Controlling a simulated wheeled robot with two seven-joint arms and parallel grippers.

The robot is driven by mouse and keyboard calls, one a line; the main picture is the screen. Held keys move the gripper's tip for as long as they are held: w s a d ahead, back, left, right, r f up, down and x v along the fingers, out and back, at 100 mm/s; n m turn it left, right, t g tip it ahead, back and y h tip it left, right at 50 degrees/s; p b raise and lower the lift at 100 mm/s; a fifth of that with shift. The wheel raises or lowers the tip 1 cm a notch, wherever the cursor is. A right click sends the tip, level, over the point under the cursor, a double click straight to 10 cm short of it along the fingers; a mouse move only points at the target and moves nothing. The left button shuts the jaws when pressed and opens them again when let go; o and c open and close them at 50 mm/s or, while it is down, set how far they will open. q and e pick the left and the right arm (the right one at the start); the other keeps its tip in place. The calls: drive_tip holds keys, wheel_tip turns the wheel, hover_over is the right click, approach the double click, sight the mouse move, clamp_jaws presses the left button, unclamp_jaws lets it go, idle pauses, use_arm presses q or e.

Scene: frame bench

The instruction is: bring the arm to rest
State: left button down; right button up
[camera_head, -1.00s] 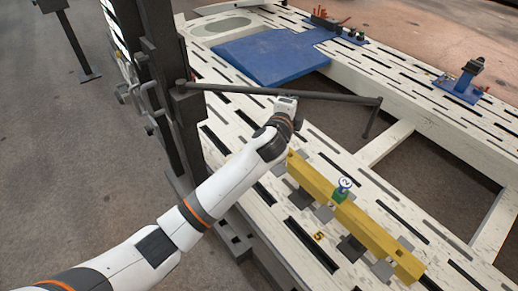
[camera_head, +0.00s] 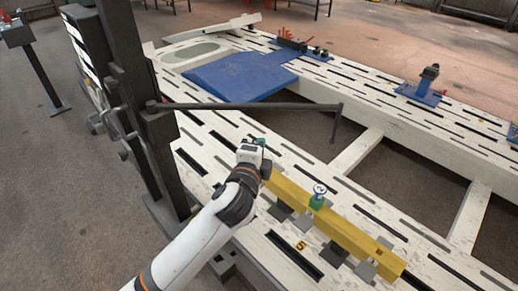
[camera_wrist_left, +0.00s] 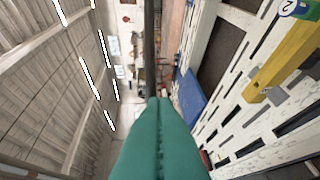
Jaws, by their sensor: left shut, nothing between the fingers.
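My left arm comes in from the bottom of the head view. Its gripper (camera_head: 261,142) is over the white slotted bench (camera_head: 222,122), close to the left end of a yellow beam (camera_head: 340,228). In the left wrist view the teal fingers (camera_wrist_left: 160,104) are pressed together with nothing between them. The yellow beam also shows at the right of that view (camera_wrist_left: 285,62), apart from the fingers. My right gripper is in neither view.
A dark post (camera_head: 133,80) with a horizontal bar (camera_head: 250,105) stands just left of and beyond my gripper. A green-based round tag marked 2 (camera_head: 318,196) stands on the beam. A blue plate (camera_head: 240,76) lies farther back. A blue-based fixture (camera_head: 422,90) stands at the right.

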use_arm(q)
drive_tip(key=shift+f, duration=0.1)
drive_tip(key=shift+s, duration=0.1)
idle(0.3)
